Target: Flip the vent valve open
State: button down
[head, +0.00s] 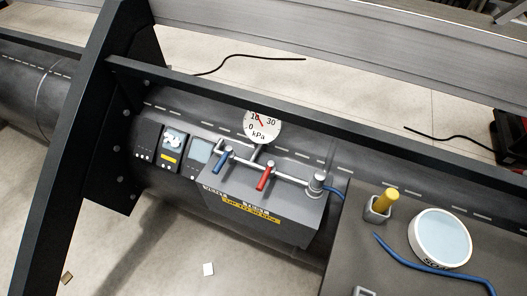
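Two lever valves sit on a silver pipe above a grey box (305,228) on the dark float. The left valve has a blue lever (221,162) and the right one a red lever (264,179). Both levers slant down and to the left, across the pipe. I cannot tell which is the vent valve; the small labels below them are too small to read. A white kPa gauge (262,127) stands behind the pipe, its upper part cut off by a dark rail. My gripper is not in view.
A dark rail (330,147) runs behind the valves and a dark upright frame (75,160) stands at left. At right, a grey surface holds a yellow-handled piece (387,201), a round white-rimmed dish (441,238) and a blue hose (425,263). Small panels (171,148) lie left.

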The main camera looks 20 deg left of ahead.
aim_at(228, 149)
jog(key=i+j, duration=0.2)
jog(key=i+j+u, duration=0.1)
jog(key=u, duration=0.15)
jog(key=i+u, duration=0.1)
jog(key=u, duration=1.35)
